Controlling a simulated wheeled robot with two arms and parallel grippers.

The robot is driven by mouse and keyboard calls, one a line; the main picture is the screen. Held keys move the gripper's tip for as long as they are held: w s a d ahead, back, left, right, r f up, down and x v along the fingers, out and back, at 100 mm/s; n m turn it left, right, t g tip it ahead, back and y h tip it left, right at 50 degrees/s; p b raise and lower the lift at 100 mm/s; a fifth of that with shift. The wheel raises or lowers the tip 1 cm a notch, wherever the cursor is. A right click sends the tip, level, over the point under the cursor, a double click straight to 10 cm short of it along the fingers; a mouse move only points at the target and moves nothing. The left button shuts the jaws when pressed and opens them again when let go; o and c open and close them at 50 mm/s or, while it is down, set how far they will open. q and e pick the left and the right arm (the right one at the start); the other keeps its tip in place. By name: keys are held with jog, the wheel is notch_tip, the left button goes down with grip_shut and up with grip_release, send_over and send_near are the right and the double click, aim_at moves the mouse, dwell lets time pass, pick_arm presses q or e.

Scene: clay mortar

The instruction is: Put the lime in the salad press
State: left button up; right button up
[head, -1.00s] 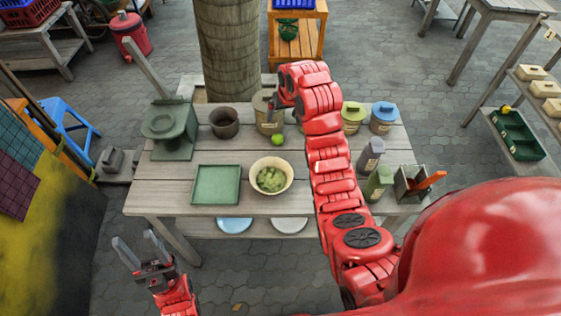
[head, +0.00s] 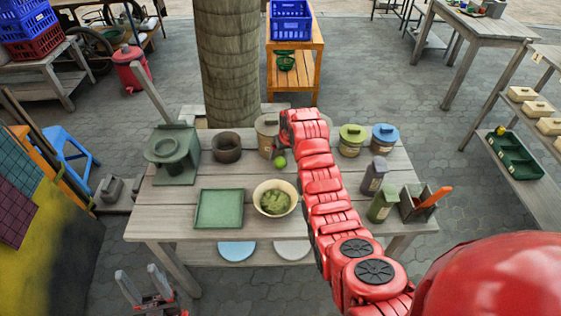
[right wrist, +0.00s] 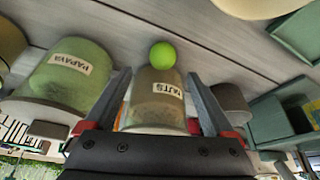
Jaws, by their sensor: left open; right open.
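The lime (head: 280,161), a small bright green ball, rests on the table in front of the nuts jar (head: 266,138). The green salad press (head: 174,165), with a round plate and a raised lever, stands at the table's left. My right arm reaches over the table, its gripper mostly hidden behind the arm in the head view. In the right wrist view my right gripper (right wrist: 160,78) is open and empty; the lime (right wrist: 162,55) appears between and just beyond its fingertips, apart from them. My left gripper (head: 138,271) is open and empty, in front of the table's left side.
A brown pot (head: 226,148) stands between the press and the nuts jar. A green tray (head: 219,226) and a bowl of greens (head: 263,209) are at the front. Several jars and a box with an orange-handled tool (head: 418,207) stand at the right. The table's centre-left is clear.

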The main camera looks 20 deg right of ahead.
aim_at(281, 160)
jog(key=shift+w+f, duration=0.1)
jog(key=shift+f, duration=0.3)
jog(key=shift+w+a+f+p, duration=0.1)
jog(key=shift+f+p, duration=0.25)
jog(key=shift+p, duration=0.1)
notch_tip(281, 160, down, 2)
jog(key=shift+w+a+f+p, duration=0.1)
jog(key=shift+p, duration=0.4)
jog(key=shift+w+f, duration=0.2)
jog(key=shift+f, duration=0.1)
jog(key=shift+x, duration=0.85)
grip_shut()
